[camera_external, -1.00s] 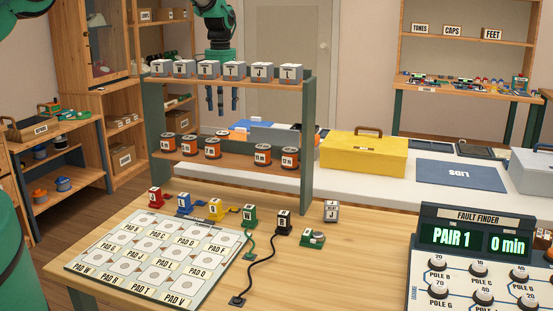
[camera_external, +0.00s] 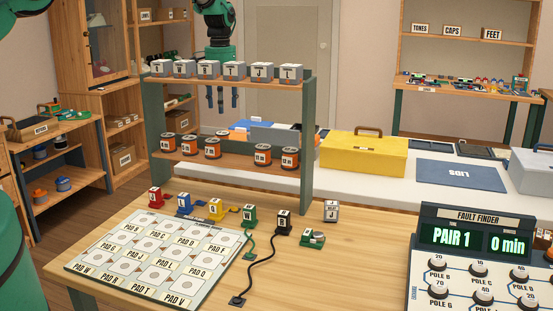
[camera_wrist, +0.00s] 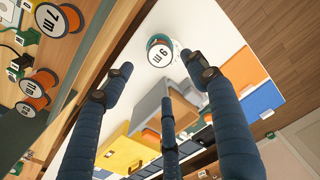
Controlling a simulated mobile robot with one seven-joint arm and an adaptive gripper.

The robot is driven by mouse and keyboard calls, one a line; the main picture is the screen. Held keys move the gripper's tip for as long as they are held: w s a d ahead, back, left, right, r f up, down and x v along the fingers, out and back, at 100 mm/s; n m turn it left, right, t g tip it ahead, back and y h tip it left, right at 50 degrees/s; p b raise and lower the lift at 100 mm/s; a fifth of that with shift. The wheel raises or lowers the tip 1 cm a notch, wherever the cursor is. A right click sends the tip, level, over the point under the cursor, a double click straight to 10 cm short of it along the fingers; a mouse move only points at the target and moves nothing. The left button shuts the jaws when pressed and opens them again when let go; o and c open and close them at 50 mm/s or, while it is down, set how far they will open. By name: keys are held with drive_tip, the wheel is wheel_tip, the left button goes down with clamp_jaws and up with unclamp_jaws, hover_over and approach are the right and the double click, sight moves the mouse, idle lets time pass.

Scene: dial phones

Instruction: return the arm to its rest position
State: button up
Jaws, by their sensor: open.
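My gripper (camera_external: 221,98) hangs down behind the wooden rack in the external view, its dark blue fingers showing between the two shelves. In the wrist view my gripper (camera_wrist: 160,84) has its three fingers spread apart with nothing between them. A spool marked 9 m (camera_wrist: 160,52) stands on the white table (camera_wrist: 190,22) beyond the fingertips, apart from them. Part of my green arm shows at the top of that view.
The rack (camera_external: 309,150) carries grey blocks above and orange spools (camera_external: 212,148) below, close to my gripper. A yellow box (camera_external: 363,155) and a blue lids mat (camera_external: 461,174) lie on the white table. The pad board (camera_external: 150,252) and fault finder (camera_external: 470,240) are in front.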

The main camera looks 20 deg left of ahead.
drive_tip(key=s+d+r+t+b, duration=0.1)
drive_tip(key=s+r+b, duration=0.15)
drive_tip(key=r, duration=0.65)
drive_tip(key=s+d+r+t+b, duration=0.15)
drive_tip(key=s+r, duration=0.25)
drive_tip(key=r, duration=0.5)
drive_tip(key=s+a+r+t+b, duration=0.1)
drive_tip(key=s+r, duration=0.4)
drive_tip(key=s, duration=0.3)
drive_tip(key=s+a+r+b, duration=0.1)
drive_tip(key=s+r+b, duration=0.1)
drive_tip(key=s+r, duration=0.5)
drive_tip(key=s+r+t+b, duration=0.1)
drive_tip(key=s+r, duration=0.2)
drive_tip(key=s, duration=0.7)
drive_tip(key=s+a+f+b, duration=0.1)
drive_tip(key=s+f, duration=0.2)
drive_tip(key=s, duration=1.3)
drive_tip(key=s+a+f+n+t+b, duration=0.1)
drive_tip(key=s+f, duration=0.3)
drive_tip(key=s, duration=1.2)
drive_tip(key=shift+s+a+b, duration=0.3)
drive_tip(key=shift+b, duration=0.35)
